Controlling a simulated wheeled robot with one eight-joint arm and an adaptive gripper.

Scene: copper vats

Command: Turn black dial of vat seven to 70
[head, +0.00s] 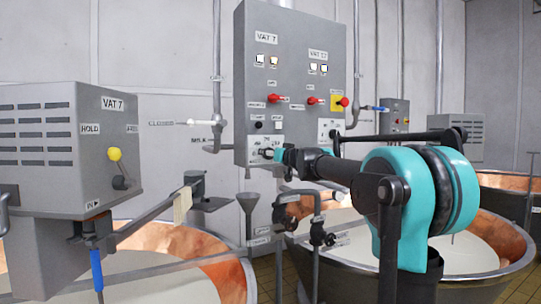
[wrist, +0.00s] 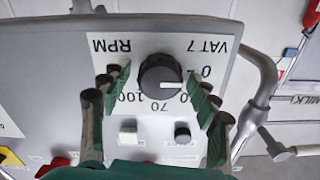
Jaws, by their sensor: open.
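The black dial (wrist: 158,77) of vat seven sits on a white plate marked VAT 7 and RPM (wrist: 180,48), upside down in the wrist view. Its white pointer line points right, a little below the 0. The 70 is straight below the dial and the 100 at lower left; a number at lower right is partly hidden by a finger. My gripper (wrist: 162,84) is open, with one green finger on each side of the dial; I cannot tell whether either touches it. In the head view my gripper (head: 279,155) is at the lower left plate of the grey control box (head: 290,75).
A white button (wrist: 128,132) and a small black knob (wrist: 182,132) are close to the dial. Red switches (head: 274,100) are higher on the box. A grey pipe (wrist: 262,75) runs beside it. Copper vats (head: 215,270) and a grey motor housing (head: 70,145) stand in front.

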